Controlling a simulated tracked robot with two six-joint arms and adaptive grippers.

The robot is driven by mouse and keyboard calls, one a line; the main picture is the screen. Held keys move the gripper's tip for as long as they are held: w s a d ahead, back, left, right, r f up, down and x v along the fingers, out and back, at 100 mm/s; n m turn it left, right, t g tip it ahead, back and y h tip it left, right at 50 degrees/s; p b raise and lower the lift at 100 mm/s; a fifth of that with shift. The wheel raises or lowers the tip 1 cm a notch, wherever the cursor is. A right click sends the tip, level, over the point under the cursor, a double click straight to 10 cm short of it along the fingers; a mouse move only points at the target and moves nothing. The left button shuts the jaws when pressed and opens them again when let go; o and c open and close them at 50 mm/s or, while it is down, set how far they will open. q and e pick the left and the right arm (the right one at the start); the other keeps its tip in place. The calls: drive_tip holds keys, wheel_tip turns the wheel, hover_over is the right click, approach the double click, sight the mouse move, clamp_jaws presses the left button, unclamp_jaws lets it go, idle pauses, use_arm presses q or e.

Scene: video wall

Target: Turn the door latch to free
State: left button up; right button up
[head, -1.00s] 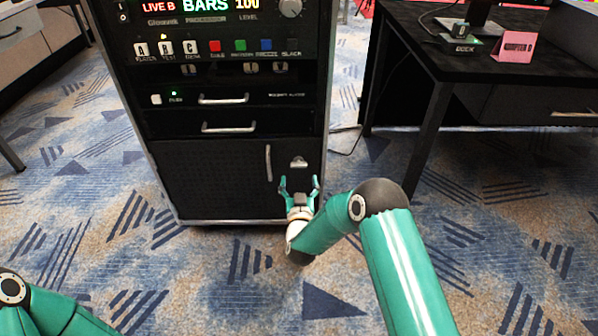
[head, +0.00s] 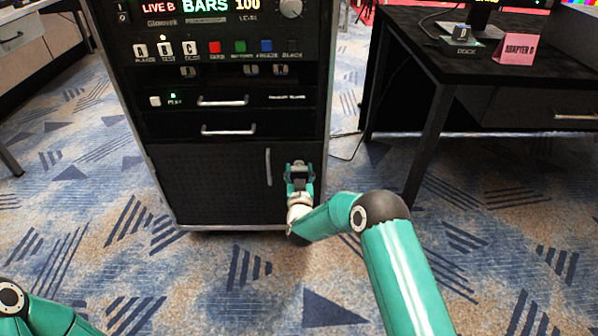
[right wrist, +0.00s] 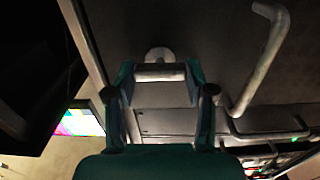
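The dark cabinet door (head: 205,185) is at the bottom of the rack. My right gripper (head: 300,168) is at the door's upper right and covers the latch in the head view. In the right wrist view the pale metal latch (right wrist: 160,72) lies crosswise between the two fingertips of my right gripper (right wrist: 160,80). The fingers meet both ends of its bar, so the gripper looks shut on it. The vertical door handle (head: 268,167) is just left of the gripper. My left gripper is out of view; only part of that arm shows at lower left.
Drawers with silver handles (head: 228,130) and a panel of buttons (head: 215,48) are above the door. A black desk (head: 440,75) with a pink sign (head: 515,49) stands to the right. The carpet (head: 240,270) before the rack is clear.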

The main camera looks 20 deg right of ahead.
drive_tip(key=c, duration=0.4)
drive_tip(key=m+b, duration=0.3)
drive_tip(key=shift+f+m, duration=0.15)
drive_tip(key=shift+m, duration=0.25)
drive_tip(key=m+b, duration=0.1)
drive_tip(key=m, duration=0.1)
drive_tip(key=shift+m+b, duration=0.3)
drive_tip(key=shift+b, duration=0.05)
drive_tip(key=shift+m, duration=0.9)
drive_tip(key=m, duration=0.3)
drive_tip(key=shift+d+m, duration=0.1)
drive_tip(key=shift+m, duration=0.2)
drive_tip(key=m, duration=0.6)
drive_tip(key=shift+d+f, duration=0.15)
drive_tip(key=shift+s, duration=0.1)
